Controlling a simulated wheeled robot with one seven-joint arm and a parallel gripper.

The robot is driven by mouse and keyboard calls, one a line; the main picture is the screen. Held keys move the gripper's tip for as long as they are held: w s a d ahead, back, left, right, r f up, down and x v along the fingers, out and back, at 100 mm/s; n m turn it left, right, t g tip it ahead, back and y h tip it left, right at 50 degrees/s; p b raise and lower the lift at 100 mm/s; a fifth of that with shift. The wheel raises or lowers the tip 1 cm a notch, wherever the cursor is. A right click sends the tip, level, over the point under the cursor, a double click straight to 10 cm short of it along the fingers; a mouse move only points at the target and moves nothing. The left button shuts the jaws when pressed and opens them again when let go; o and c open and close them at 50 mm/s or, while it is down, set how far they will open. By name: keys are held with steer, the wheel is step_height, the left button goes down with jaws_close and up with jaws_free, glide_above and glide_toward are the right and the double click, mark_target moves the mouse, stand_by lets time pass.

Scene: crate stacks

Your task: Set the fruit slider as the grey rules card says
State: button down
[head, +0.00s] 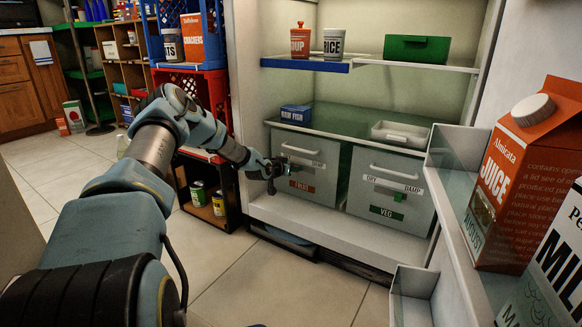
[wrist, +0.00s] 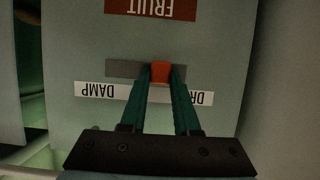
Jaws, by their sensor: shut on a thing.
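The fruit drawer (head: 325,170) is the left of two grey drawers low in the open fridge. In the wrist view its red FRUIT label (wrist: 150,8) is at the top edge. Below it, a red slider knob (wrist: 160,72) sits in a dark grey slot (wrist: 125,69). The DAMP label (wrist: 95,90) is at the left and the DRY label (wrist: 203,97) at the right, partly covered by a finger. The knob is nearer the DRY side. My gripper (wrist: 161,83) is shut on the knob; it also shows in the head view (head: 276,170). No grey rules card is recognisable.
The veg drawer (head: 362,190) stands to the right, its green slider (head: 399,197) towards DAMP. The fridge door with a juice carton (head: 525,185) and milk carton (head: 550,265) bounds the right. Crates (head: 203,85) stand left. Floor in front is clear.

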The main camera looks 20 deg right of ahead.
steer(key=s+d+p, duration=0.2)
steer(key=s+d, duration=0.1)
steer(key=shift+s+d+r, duration=0.15)
steer(key=shift+s+d, duration=0.1)
steer(key=shift+s, duration=0.05)
steer(key=shift+s+d, duration=0.1)
steer(key=shift+s, duration=0.05)
steer(key=c, duration=0.6)
jaws_free()
steer(key=shift+c, duration=0.2)
steer(key=shift+s+a+r, duration=0.1)
steer(key=shift+s+a, duration=0.15)
steer(key=shift+a, duration=0.05)
steer(key=p, duration=0.4)
glide_toward(310, 170)
steer(key=shift+v, duration=2.3)
